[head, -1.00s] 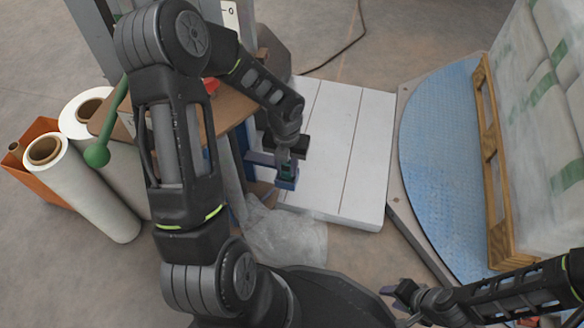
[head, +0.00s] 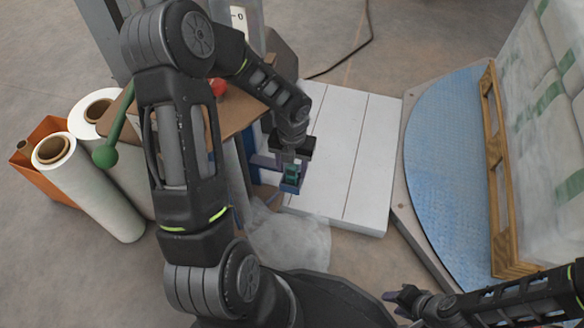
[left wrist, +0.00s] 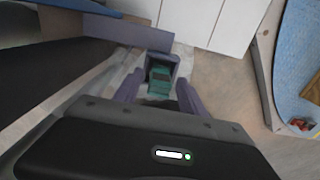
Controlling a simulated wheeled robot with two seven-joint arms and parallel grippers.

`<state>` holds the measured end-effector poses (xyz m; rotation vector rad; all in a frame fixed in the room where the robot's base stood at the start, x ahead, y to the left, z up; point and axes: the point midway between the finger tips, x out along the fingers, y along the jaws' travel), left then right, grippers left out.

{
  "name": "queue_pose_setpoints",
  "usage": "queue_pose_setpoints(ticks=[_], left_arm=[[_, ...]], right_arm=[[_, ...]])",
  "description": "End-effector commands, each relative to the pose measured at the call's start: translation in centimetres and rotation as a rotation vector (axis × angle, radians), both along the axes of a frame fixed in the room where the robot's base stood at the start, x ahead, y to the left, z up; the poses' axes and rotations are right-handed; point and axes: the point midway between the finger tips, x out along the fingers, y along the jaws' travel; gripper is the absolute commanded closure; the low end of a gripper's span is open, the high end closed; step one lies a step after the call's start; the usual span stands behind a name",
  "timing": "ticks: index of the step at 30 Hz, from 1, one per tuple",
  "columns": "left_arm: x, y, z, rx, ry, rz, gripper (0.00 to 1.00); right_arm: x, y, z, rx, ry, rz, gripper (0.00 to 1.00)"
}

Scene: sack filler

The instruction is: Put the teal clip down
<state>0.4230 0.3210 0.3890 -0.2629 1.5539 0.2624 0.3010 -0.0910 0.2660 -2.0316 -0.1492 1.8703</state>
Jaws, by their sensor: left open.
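The teal clip (left wrist: 160,80) sits inside a small blue open-topped holder (left wrist: 174,66) in the left wrist view. In the head view the clip (head: 292,172) shows as a small teal patch within the holder (head: 290,188), beside the white slatted platform. My left gripper (left wrist: 160,94) is open, with its purple fingers on either side of the clip and apart from it. The gripper partly hides the clip and holder from above in the head view. My right gripper (head: 404,298) is at the lower right, far from the clip; its jaw opening is unclear.
A wooden-topped stand (head: 236,108) with a red button (head: 217,86) is left of the holder. A crumpled clear plastic bag (head: 290,238) lies below it. The white slatted platform (head: 345,150) is clear. A blue turntable (head: 445,165) with a wrapped pallet load (head: 550,110) stands at right.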

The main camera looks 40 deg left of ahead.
Motion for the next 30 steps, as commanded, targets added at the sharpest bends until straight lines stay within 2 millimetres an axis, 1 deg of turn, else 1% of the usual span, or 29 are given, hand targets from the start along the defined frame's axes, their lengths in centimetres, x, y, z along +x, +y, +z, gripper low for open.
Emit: queue_pose_setpoints(ticks=[1,3,6,10,14,30], left_arm=[[0.0,0.0,1.3,0.0,-0.001,0.0,0.52],[0.0,0.0,2.5,0.0,-0.001,0.002,0.52],[0.0,0.0,4.2,0.0,-0.001,0.002,0.52],[0.0,0.0,5.8,0.0,0.0,0.001,0.52],[-0.1,0.0,6.3,0.0,0.002,0.002,0.52],[0.0,0.0,6.2,0.0,0.001,0.001,0.52]], right_arm=[[-0.1,0.0,0.9,0.0,0.002,0.001,0.64],[-0.2,0.0,1.6,0.001,0.004,0.003,0.64],[-0.3,0.0,2.5,0.002,0.008,0.005,0.64],[-0.6,0.2,3.1,0.006,0.012,0.01,0.64],[-0.7,0.3,3.3,0.007,0.013,0.013,0.64],[-0.7,0.3,3.2,0.007,0.014,0.013,0.64]])
